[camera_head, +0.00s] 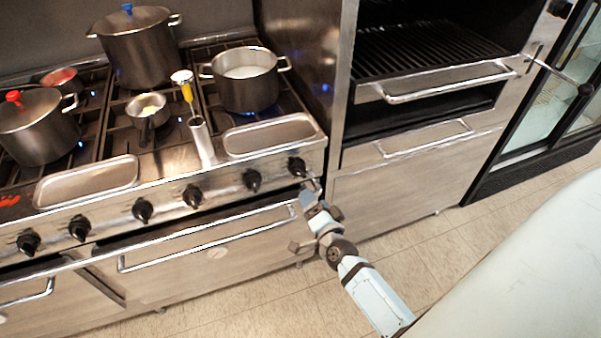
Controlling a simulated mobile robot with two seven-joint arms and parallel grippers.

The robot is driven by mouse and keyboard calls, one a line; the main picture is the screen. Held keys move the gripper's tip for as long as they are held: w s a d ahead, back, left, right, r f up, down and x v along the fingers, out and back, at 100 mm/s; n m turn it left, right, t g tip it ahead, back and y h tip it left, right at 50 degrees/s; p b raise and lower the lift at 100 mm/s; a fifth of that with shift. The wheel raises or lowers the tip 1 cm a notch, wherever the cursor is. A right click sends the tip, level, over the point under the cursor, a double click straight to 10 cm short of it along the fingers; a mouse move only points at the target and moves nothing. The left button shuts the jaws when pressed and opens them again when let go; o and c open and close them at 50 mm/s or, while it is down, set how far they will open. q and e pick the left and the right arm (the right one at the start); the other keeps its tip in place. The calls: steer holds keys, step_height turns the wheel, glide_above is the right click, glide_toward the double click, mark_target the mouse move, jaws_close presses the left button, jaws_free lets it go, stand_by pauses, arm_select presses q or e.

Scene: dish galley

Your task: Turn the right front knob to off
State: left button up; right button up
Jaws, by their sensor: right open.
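The stove (225,185) has a row of several black knobs along its front panel. The rightmost front knob (297,167) is at the panel's right end. My right gripper (312,186) is just below and to the right of this knob, with its arm coming up from the lower right. The gripper is open; its fingers are small in the picture, and I cannot tell whether they touch the knob. The knob's exact angle is too small to read. My left gripper is not in view.
An open pot (247,80) with pale contents stands at the back right burner, with blue flame near it. A lidded pot (140,48), another lidded pot (38,125) and a small saucepan (148,112) stand further left. The oven handle (205,235) runs below the knobs.

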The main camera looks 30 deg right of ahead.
mark_target(301, 176)
steer(key=x, duration=1.1)
steer(key=shift+r, duration=0.1)
steer(key=shift+a, duration=0.1)
steer(key=c, duration=0.9)
